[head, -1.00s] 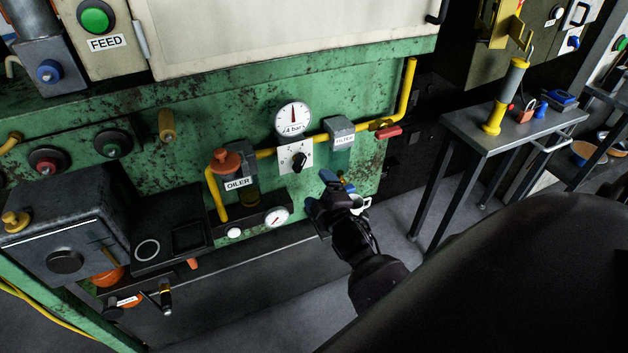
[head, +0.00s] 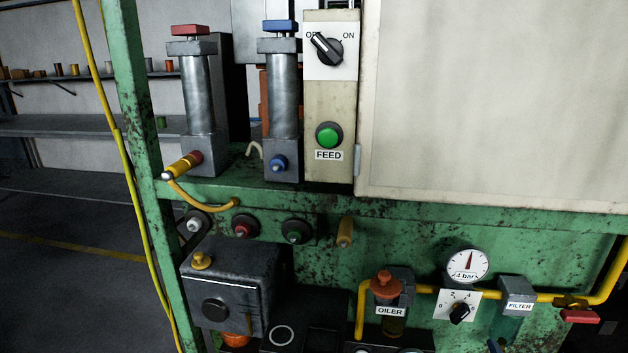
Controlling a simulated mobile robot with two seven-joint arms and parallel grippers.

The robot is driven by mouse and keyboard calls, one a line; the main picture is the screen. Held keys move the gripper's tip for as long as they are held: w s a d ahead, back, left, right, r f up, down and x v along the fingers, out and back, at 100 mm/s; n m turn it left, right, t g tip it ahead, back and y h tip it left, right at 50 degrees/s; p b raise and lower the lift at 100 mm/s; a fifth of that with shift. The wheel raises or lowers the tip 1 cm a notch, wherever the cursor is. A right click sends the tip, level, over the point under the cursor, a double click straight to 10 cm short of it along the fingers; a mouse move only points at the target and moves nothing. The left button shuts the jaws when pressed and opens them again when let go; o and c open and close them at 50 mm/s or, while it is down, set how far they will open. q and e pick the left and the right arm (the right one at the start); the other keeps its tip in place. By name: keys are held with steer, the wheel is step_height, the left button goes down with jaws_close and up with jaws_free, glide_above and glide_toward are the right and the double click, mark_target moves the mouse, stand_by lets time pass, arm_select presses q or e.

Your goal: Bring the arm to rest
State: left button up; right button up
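Neither of my grippers can be made out in the head view now. The rest of that spot is cut off by the frame.
The green machine frame (head: 420,222) fills the middle and right. It carries a gauge (head: 467,265), an oiler (head: 388,288), a red-handled valve (head: 580,316) and a grey box (head: 232,285). Two cylinders (head: 198,95) stand above. Open floor (head: 70,285) lies at left.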

steer(key=s+a+f+m+g+y, duration=0.2)
steer(key=s+a+f+m, duration=0.1)
steer(key=s, duration=0.6)
steer(key=s+a+f+m+g+y, duration=0.2)
steer(key=s+a+f, duration=0.3)
steer(key=s, duration=0.5)
step_height(320, 180, down, 3)
steer(key=shift+s+a+r+m+g, duration=0.2)
steer(key=shift+a+m+g, duration=0.2)
steer(key=shift+m+g, duration=0.25)
